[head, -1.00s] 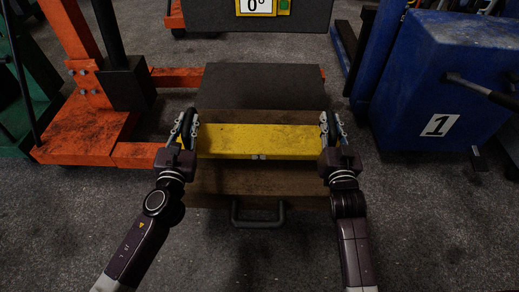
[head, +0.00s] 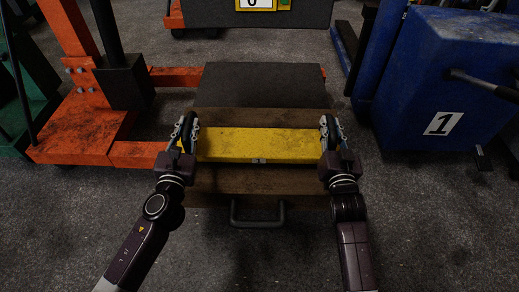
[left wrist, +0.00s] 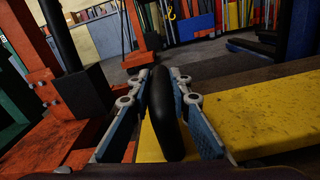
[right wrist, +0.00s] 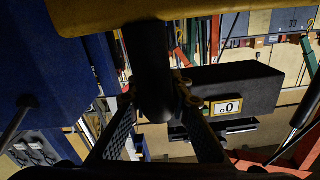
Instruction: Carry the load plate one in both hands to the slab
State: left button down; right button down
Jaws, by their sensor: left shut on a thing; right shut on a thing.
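The yellow load plate (head: 262,145) lies level across the view, with an upright black handle at each end. My left gripper (head: 186,135) is shut on its left handle, which fills the gap between the fingers in the left wrist view (left wrist: 172,112). My right gripper (head: 330,135) is shut on the right handle, dark between the fingers in the right wrist view (right wrist: 150,75). The plate is over a brown wooden block (head: 262,181); whether it touches the wood I cannot tell. A dark grey flat slab (head: 262,85) lies just behind the block.
A black pull handle (head: 258,222) sticks out of the block's front. An orange jack frame (head: 75,130) stands at the left, its leg reaching near my left gripper. A blue box marked 1 (head: 440,80) stands at the right. The grey floor (head: 420,220) at front right is clear.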

pick_arm(q)
jog(key=shift+f+b, duration=0.65)
jog(key=shift+b, duration=0.2)
pick_arm(e)
jog(key=shift+f, duration=0.65)
pick_arm(q)
jog(key=c, duration=2.2)
grip_release()
jog(key=shift+f, duration=0.3)
pick_arm(e)
jog(key=c, duration=2.2)
grip_release()
jog(key=shift+f, duration=0.3)
pick_arm(q)
jog(key=o, duration=0.4)
jog(key=shift+r, duration=0.1)
pick_arm(e)
jog(key=o, duration=0.4)
pick_arm(q)
jog(key=shift+o, duration=0.2)
jog(key=shift+s, duration=0.1)
pick_arm(e)
jog(key=shift+o, duration=0.2)
jog(key=shift+s, duration=0.55)
jog(key=s, duration=1.1)
jog(key=shift+a+r, duration=0.1)
jog(key=shift+a, duration=0.15)
pick_arm(q)
jog(key=s, duration=1.2)
jog(key=shift+a, duration=0.25)
